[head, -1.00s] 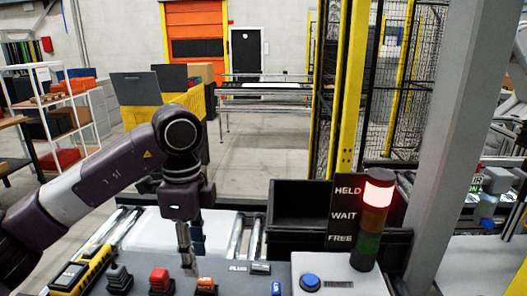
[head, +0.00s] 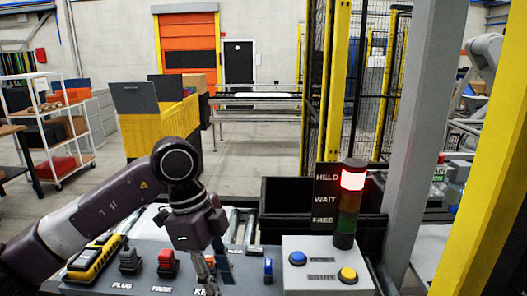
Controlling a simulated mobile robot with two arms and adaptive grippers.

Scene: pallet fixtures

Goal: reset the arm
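My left gripper (head: 212,268) points down over the front control panel (head: 130,279); its fingers are partly hidden and their gap is unclear. The panel has a black plug (head: 130,262) over PLUG, a red one (head: 167,264) over PARK, and a partly covered label starting KE beside the gripper. A small blue part (head: 268,270) stands to the right. A pale box (head: 325,262) carries a blue button (head: 297,258) and a yellow button (head: 348,275). The stack light (head: 351,182) glows red beside HELD on the sign (head: 326,200). A grey robot arm (head: 485,60) stands at the far right. My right gripper is out of view.
A yellow-and-black device (head: 95,259) lies at the panel's left. A black bin (head: 285,205) stands behind the panel. A grey post (head: 412,130) and a yellow post (head: 480,190) rise at the right. Open floor lies beyond.

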